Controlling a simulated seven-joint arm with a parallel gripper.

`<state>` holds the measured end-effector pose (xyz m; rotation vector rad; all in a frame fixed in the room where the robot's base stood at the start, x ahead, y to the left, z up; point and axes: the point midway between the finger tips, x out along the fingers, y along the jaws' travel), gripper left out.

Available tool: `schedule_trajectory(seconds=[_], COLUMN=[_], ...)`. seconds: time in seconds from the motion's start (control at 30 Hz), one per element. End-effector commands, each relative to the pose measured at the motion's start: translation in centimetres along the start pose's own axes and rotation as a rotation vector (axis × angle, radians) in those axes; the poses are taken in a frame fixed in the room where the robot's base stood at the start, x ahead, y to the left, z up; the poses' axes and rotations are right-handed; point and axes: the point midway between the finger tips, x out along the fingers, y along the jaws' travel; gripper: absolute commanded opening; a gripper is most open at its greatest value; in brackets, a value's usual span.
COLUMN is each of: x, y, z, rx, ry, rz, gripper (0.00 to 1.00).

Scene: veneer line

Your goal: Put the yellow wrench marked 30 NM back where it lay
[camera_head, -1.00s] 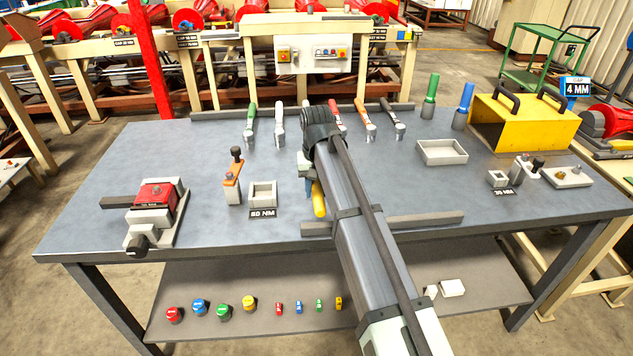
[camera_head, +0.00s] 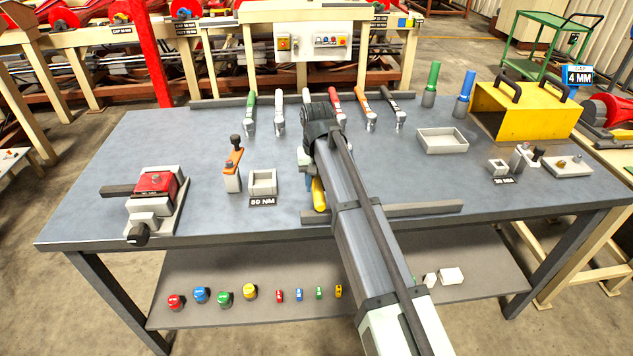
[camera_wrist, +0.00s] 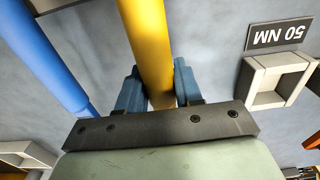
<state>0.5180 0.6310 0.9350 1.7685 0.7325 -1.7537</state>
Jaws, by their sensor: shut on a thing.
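The yellow wrench shows as a yellow handle (camera_head: 319,195) sticking out beside my arm near the table's front rail. In the wrist view the handle (camera_wrist: 147,35) runs between the two blue fingers of my gripper (camera_wrist: 157,88), which is shut on it. The wrench's head and any 30 NM marking are hidden. I cannot tell whether the handle touches the rail or the table. A blue handle (camera_wrist: 45,60) lies beside it on the left in the wrist view; my arm hides most of it in the head view.
A dark front rail (camera_head: 420,209) runs along the near edge. A small box with a 50 NM plate (camera_head: 262,202) and an orange-topped tool (camera_head: 232,170) stand left. Several wrenches lean on the back rail (camera_head: 215,102). A red-topped vise (camera_head: 155,200) is far left, a grey tray (camera_head: 442,141) right.

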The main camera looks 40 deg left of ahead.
Motion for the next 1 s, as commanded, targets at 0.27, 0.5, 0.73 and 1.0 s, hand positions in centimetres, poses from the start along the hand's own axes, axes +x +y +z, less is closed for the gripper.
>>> schedule_trajectory(seconds=[0.27,0.5,0.73,1.0], x=[0.48,0.92,1.01,1.02], y=[0.00,0.00,0.00,0.00], z=[-0.01,-0.01,-0.02,-0.01], rx=[0.000,0.000,0.000,0.000], ry=[0.001,0.002,0.002,0.001], rz=[0.000,0.000,0.000,0.000], gripper=[0.00,0.00,0.00,0.52])
